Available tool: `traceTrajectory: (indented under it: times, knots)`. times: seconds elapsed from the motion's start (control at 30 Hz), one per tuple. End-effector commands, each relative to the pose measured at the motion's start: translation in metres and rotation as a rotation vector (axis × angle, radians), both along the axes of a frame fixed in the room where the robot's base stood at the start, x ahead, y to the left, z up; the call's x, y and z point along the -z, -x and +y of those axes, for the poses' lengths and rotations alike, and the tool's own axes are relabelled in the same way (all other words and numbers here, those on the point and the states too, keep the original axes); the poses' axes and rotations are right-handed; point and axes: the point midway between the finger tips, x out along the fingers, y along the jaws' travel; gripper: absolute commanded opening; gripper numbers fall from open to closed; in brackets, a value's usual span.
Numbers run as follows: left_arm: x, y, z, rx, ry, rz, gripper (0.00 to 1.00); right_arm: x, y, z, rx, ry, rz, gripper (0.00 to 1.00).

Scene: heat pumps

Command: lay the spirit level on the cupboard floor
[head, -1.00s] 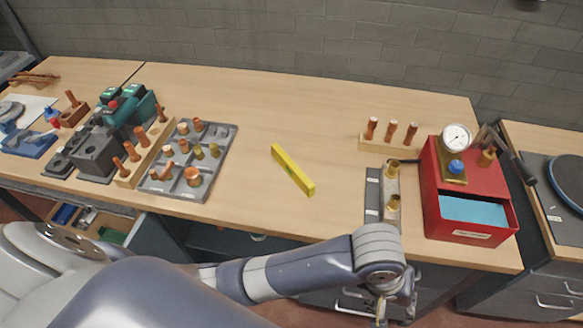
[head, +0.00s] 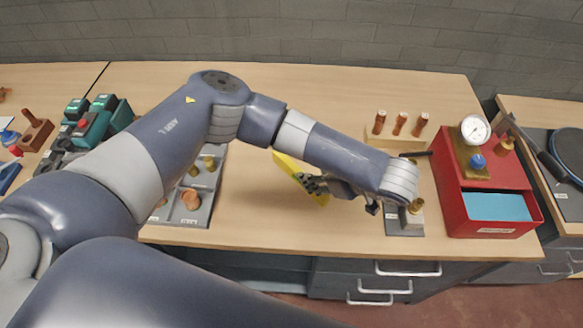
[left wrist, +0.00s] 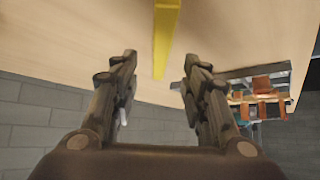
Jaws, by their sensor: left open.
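The yellow spirit level (head: 289,167) lies on the wooden benchtop, partly hidden by my left arm. My left gripper (head: 315,184) is over the bench beside it, reaching in from the right. In the left wrist view the level (left wrist: 165,35) shows in line with the gap between the two spread fingers of my left gripper (left wrist: 160,65). The fingers are open and empty; I cannot tell how far the level is from them. A dark opening under the bench (head: 235,264) may be the cupboard; its floor is not clear. My right gripper is not in view.
A grey tray of fittings (head: 208,214) is left of the level, partly behind my arm. A red box with a gauge (head: 470,175) and a rack of copper pieces (head: 385,142) stand at the right. Drawers (head: 345,278) are below the bench.

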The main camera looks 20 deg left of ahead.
Motion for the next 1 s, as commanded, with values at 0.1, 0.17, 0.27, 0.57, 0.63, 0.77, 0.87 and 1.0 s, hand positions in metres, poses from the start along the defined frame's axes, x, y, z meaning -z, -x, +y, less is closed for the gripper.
traceTrajectory:
  times: [0.1, 0.17, 0.27, 0.57, 0.63, 0.77, 0.87, 1.0]
  knots:
    - [0.012, -0.006, 0.013, -0.001, -0.001, 0.002, 0.42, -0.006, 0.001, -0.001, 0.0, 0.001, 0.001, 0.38]
    - [0.018, -0.009, 0.018, 0.0, -0.001, 0.002, 0.42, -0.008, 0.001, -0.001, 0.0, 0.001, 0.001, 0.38]
    - [0.024, -0.012, 0.022, 0.001, 0.001, 0.003, 0.42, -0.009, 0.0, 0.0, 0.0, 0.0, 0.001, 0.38]
    - [0.039, -0.023, 0.044, 0.003, -0.001, 0.001, 0.42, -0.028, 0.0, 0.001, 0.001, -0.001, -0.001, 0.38]
    - [0.048, -0.026, 0.05, 0.002, 0.001, 0.003, 0.42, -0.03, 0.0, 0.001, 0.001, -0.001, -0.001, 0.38]
    - [0.058, -0.029, 0.057, 0.003, 0.001, 0.004, 0.42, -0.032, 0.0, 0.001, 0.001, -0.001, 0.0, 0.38]
    - [0.061, -0.03, 0.058, 0.004, 0.002, 0.004, 0.42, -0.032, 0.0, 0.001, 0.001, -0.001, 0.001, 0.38]
    - [0.061, -0.03, 0.058, 0.004, 0.002, 0.004, 0.42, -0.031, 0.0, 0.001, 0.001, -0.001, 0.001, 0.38]
